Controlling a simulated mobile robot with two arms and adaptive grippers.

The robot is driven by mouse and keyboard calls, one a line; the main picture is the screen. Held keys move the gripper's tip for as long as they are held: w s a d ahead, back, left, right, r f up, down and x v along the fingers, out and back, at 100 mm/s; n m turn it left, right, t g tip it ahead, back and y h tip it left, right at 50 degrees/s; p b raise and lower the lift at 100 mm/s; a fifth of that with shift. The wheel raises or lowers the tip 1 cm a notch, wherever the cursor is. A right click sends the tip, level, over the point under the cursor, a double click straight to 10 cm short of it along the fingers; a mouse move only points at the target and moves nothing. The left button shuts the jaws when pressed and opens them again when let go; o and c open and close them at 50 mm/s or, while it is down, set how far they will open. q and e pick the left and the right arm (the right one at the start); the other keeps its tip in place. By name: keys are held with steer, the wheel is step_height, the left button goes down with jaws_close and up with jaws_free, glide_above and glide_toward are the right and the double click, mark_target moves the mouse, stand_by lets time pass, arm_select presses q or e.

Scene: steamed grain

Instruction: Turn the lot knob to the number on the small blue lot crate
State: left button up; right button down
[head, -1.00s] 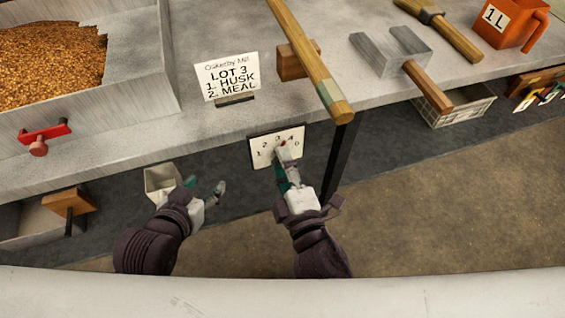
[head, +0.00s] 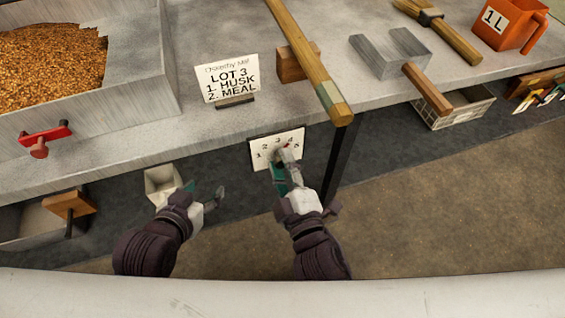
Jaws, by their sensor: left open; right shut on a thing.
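The lot dial plate (head: 260,156) is a white panel with black numbers on the front of the bench, just left of the bench's dark leg. My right gripper (head: 286,160) is at the plate, shut on the lot knob, which it mostly hides. The numbers 1 to 5 show around it. I cannot tell which number the knob points at. My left gripper (head: 206,194) is open and empty, left of the plate and below the bench edge. I cannot make out a small blue lot crate in this view. A white card (head: 228,78) on the bench reads "LOT 3, 1. HUSK, 2. MEAL".
A grain bin (head: 130,95) with a red handle (head: 44,136) stands at the left. A long wooden pole (head: 300,50) overhangs the bench edge above the plate. A metal scoop (head: 385,60), a brush (head: 455,40) and an orange 1L measure (head: 505,22) lie to the right.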

steer(key=c, duration=0.8)
jaws_free()
steer(key=v, duration=1.2)
